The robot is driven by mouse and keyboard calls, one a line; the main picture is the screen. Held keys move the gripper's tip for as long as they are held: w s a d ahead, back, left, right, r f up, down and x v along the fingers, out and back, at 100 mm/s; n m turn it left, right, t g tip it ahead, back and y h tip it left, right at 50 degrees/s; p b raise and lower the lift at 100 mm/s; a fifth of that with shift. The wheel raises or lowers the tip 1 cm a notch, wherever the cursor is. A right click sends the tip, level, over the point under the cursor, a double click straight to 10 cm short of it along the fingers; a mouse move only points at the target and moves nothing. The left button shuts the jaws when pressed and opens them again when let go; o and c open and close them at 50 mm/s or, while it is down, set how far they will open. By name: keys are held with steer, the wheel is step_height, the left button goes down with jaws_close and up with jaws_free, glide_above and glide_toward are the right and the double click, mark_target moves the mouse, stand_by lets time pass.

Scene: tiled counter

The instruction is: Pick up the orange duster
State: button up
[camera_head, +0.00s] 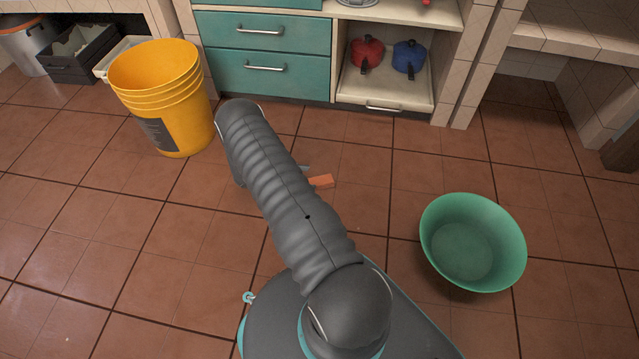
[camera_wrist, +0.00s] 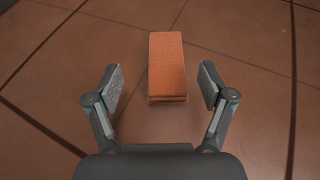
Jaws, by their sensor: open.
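The orange duster (camera_wrist: 167,67) is a small rectangular block on the tiled floor. In the wrist view it lies lengthwise, with its near end between and slightly beyond my fingertips. My gripper (camera_wrist: 160,88) is open, one finger on each side of the duster, with a gap on both sides and no contact visible. In the head view only one end of the duster (camera_head: 321,182) shows to the right of my arm. The arm hides the rest of it and most of the gripper.
A yellow bucket (camera_head: 165,95) stands on the floor to the left of my arm. A green basin (camera_head: 472,243) sits to the right. Teal drawers (camera_head: 262,72) and an open shelf with a red pot (camera_head: 367,54) and a blue pot (camera_head: 409,57) stand behind. Floor around the duster is clear.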

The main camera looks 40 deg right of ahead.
mark_target(325, 179)
steer(key=x, duration=0.2)
steer(key=shift+s+d+f, duration=0.1)
steer(key=shift+d+f, duration=0.05)
steer(key=shift+d, duration=0.1)
steer(key=shift+s+x, duration=0.2)
steer(key=shift+x, duration=1.1)
steer(key=shift+s+x, duration=0.15)
steer(key=shift+x, duration=1.15)
steer(key=shift+a, duration=0.1)
steer(key=c, duration=1)
